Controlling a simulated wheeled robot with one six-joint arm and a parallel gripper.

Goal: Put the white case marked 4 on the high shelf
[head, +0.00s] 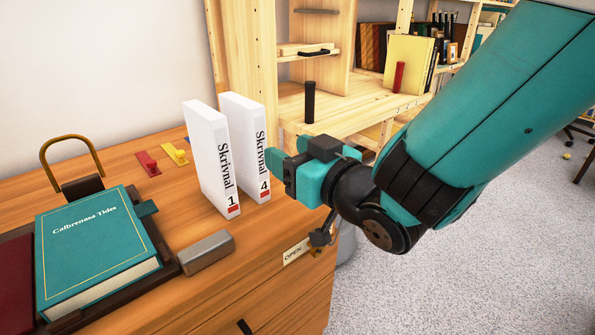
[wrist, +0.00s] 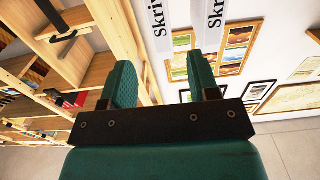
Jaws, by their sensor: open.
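The white case marked 4 (head: 252,150) stands upright on the wooden cabinet top, spine towards me, just right of the similar white case marked 1 (head: 213,165). My gripper (head: 280,160) is open and close to the right side of case 4's spine. In the wrist view the open fingers (wrist: 163,72) are empty. Two white spines show at the top there; the left one (wrist: 159,25), apparently case 4, lies beyond the gap between the fingers. Its number is out of that view. The light wood shelf unit (head: 380,108) stands behind, with boards at several heights.
A teal book (head: 95,245) lies on a dark stand at left, with a grey block (head: 206,252) beside it. A black cylinder (head: 309,102) stands on a shelf board. Yellow and dark books (head: 408,62) fill part of the shelving. Framed prints (wrist: 238,50) show in the wrist view.

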